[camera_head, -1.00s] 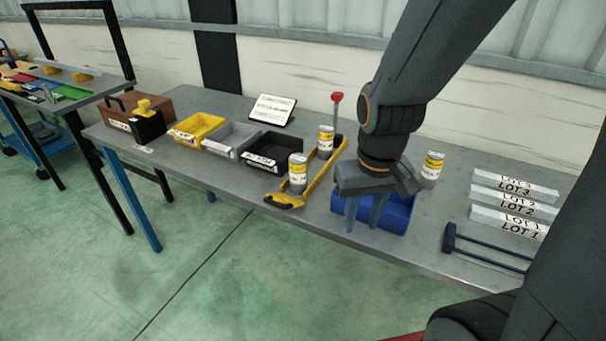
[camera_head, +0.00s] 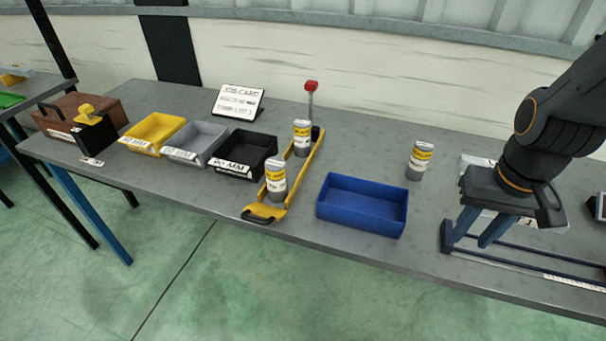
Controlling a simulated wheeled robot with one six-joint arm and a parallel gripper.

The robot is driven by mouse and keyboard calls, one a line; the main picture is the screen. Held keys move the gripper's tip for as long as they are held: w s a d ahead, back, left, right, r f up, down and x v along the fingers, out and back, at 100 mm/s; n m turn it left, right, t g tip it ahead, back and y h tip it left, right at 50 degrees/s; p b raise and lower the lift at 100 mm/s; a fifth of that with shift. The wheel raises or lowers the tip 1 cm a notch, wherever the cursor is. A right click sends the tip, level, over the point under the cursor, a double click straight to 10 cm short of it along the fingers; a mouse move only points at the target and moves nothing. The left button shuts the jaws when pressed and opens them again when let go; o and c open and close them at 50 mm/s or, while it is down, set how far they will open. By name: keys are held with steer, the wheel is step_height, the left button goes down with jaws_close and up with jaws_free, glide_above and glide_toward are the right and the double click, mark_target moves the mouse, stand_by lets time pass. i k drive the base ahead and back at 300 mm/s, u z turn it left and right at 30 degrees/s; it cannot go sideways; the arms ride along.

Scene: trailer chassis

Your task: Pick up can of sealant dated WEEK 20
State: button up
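Three sealant cans with grey bodies and yellow-and-white labels stand upright on the grey workbench. One can (camera_head: 275,180) stands at the near end of the yellow tool. A second can (camera_head: 301,138) stands towards its far end. A third can (camera_head: 420,161) stands alone behind the blue bin, to the right. The week print on the labels is too small to read. My gripper (camera_head: 479,230) is at the right, over the dark blue rack, pointing down. Its two blue fingers are apart with nothing between them. It is away from all three cans.
An empty blue bin (camera_head: 361,209) sits between the yellow tool (camera_head: 294,178) and my gripper. Black (camera_head: 244,154), grey (camera_head: 195,143) and yellow (camera_head: 152,132) bins line the left. A job card (camera_head: 238,101) stands behind them. White lot strips are partly hidden by my arm.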

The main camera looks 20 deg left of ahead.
mark_target(275, 165)
steer(key=k, duration=0.6)
steer(key=u, duration=1.15)
steer(key=i, duration=0.2)
steer(key=z, duration=0.05)
